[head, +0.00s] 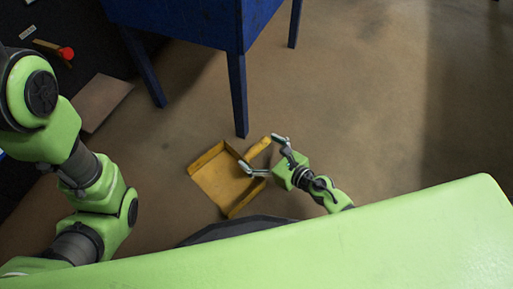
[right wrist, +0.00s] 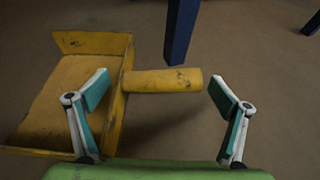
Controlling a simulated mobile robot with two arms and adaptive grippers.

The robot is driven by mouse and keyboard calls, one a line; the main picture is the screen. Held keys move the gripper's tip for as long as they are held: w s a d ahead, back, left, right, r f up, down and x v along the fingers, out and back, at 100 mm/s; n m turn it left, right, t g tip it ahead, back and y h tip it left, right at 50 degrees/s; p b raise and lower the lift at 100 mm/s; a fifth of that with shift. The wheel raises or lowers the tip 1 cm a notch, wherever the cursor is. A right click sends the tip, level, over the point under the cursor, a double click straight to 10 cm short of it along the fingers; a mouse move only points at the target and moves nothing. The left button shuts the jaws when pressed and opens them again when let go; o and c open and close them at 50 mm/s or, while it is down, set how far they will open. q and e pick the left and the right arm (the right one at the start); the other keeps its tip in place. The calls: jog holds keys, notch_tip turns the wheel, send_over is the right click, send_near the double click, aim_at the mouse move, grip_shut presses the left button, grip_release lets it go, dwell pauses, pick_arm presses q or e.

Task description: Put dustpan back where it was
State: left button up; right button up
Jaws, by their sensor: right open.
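The yellow dustpan (head: 224,178) lies on the brown floor in the head view, with its handle (head: 258,148) pointing up and to the right. My right gripper (head: 262,155) is open at the handle. In the right wrist view, the dustpan's pan (right wrist: 72,95) is at the left and its stubby handle (right wrist: 162,80) extends between the two spread fingers of my right gripper (right wrist: 158,92). I see no finger pressed on the handle. My left arm shows at the left of the head view, but its gripper is not visible.
A blue table (head: 195,18) stands at the top of the head view, one leg (head: 237,95) close to the dustpan. A flat brown board (head: 105,102) and a red-tipped item (head: 66,53) lie at the upper left. The floor to the right is clear.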

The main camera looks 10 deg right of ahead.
jog(key=v, duration=1)
jog(key=shift+s+d+r, duration=0.1)
jog(key=shift+s, duration=0.15)
